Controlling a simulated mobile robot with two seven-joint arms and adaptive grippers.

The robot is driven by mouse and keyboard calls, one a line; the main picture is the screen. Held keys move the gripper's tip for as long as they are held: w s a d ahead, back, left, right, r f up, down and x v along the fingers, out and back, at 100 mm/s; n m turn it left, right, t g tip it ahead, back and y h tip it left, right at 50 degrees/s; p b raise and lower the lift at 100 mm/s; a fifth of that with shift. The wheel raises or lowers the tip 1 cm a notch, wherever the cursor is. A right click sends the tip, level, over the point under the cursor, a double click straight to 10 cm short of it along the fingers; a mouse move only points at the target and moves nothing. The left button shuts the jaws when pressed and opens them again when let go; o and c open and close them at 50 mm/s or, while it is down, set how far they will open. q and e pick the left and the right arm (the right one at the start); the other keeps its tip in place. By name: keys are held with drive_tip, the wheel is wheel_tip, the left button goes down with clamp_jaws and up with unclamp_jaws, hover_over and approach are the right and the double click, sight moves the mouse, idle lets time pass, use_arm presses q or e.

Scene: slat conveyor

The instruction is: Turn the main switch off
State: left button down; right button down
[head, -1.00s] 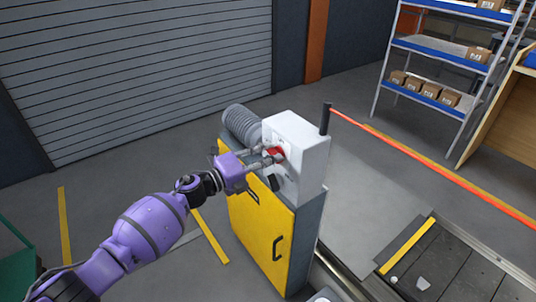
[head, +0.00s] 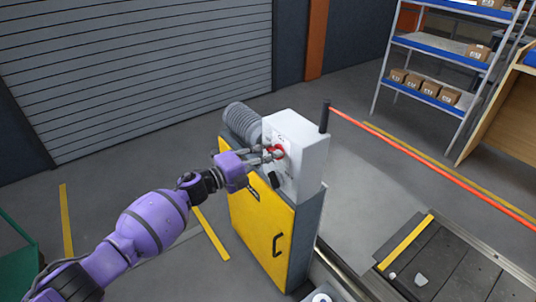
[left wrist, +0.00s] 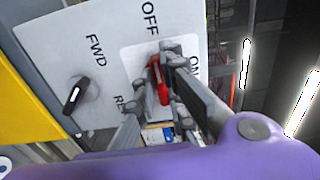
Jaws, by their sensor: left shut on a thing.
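The main switch is a red handle (left wrist: 161,84) on the white control box (head: 309,160), which sits on a yellow-doored cabinet (head: 260,225). My left gripper (head: 272,153) reaches it from the left and is shut on the red handle. In the left wrist view my left gripper (left wrist: 158,92) has its fingers around the handle, partly covering it. The handle lies roughly upright in that picture, one end towards the word OFF. ON is printed to its right, partly hidden by a finger. My right gripper is not in view.
A black selector knob (left wrist: 75,96) marked FWD is on the same panel. A black post (head: 325,116) with a red bar stands behind the box. The conveyor (head: 440,265) is at lower right, shelving (head: 437,95) at back right. Floor left of the cabinet is mostly clear.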

use_arm(q)
drive_tip(key=c, duration=1.8)
unclamp_jaws()
drive_tip(key=v, duration=1.2)
